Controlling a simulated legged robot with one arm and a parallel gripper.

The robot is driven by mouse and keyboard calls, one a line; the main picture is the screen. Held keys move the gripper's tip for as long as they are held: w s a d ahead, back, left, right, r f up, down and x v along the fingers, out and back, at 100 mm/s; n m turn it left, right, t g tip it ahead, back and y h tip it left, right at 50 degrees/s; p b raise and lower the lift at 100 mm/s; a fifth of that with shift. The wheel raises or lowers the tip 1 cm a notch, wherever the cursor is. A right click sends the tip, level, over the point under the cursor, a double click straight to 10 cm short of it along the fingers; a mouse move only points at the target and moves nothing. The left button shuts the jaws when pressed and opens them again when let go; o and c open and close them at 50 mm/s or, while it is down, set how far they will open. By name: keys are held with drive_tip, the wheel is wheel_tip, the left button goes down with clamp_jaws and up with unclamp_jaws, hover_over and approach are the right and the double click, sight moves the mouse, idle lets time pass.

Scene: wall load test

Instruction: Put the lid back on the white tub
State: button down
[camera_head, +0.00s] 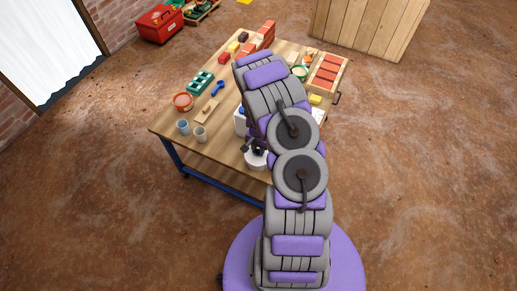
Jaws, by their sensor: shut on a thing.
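A round white thing (254,162), which looks like the white tub, stands near the front edge of the table. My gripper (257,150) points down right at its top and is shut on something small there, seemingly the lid. The lid's outline does not show clearly, so I cannot tell whether it touches the rim or is level. My arm hides part of the tub's right side and the table behind it.
The wooden table (222,151) also holds two grey cups (200,134), an orange-red tub (183,102), a green crate (200,82), a blue tool (217,88), a white container (240,121) and a tray of red bricks (328,72).

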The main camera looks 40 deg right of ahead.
drive_tip(key=shift+c, duration=1.6)
unclamp_jaws()
drive_tip(key=shift+r+p, duration=1.15)
drive_tip(key=shift+r, duration=2.4)
clamp_jaws()
drive_tip(key=shift+f, duration=0.3)
